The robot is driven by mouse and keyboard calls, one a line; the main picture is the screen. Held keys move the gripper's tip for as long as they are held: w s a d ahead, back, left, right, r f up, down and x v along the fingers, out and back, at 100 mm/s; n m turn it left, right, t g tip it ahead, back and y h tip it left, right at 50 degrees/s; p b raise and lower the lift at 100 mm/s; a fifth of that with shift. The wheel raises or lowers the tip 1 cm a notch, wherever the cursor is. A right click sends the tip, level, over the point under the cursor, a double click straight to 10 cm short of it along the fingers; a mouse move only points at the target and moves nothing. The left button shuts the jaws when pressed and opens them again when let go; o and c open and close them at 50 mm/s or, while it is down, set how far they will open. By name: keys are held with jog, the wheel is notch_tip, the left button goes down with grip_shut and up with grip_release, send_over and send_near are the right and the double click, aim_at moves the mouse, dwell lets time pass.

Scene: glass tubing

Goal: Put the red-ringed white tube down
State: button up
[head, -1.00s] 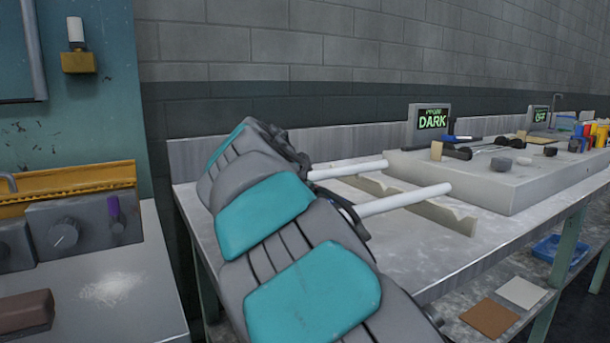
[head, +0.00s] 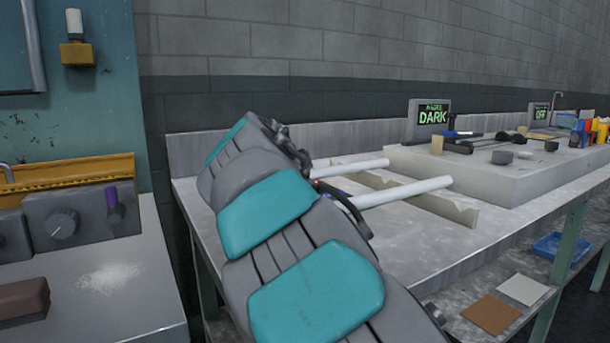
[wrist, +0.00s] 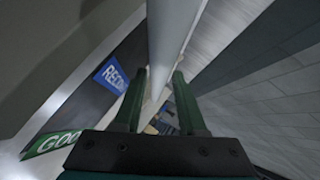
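Two white tubes lie roughly parallel on the bench in the head view: a nearer one (head: 410,192) and a farther one (head: 355,167). Their left ends are hidden behind my arm. A little red shows beside the arm, but I cannot tell which tube bears a ring. A notched grey support (head: 455,209) runs beneath the tubes; contact is unclear. In the wrist view, a white tube (wrist: 172,35) runs lengthwise between and past the fingertips of my gripper (wrist: 160,74). The green fingers stand apart with the tube between them; whether they press on it is unclear.
A raised pale slab (head: 500,170) with several small objects stands right of the tubes, near a DARK sign (head: 432,117). Bare bench (head: 415,245) lies in front of the support. A separate table with a knobbed box (head: 80,222) stands at left.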

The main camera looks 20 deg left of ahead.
jog(key=o, duration=0.3)
jog(key=shift+r, duration=0.1)
jog(key=shift+r+p, duration=0.8)
jog(key=shift+p, duration=0.4)
jog(key=b+v, duration=0.2)
jog(key=v, duration=0.9)
jog(key=shift+s, duration=0.5)
jog(key=shift+f, duration=0.1)
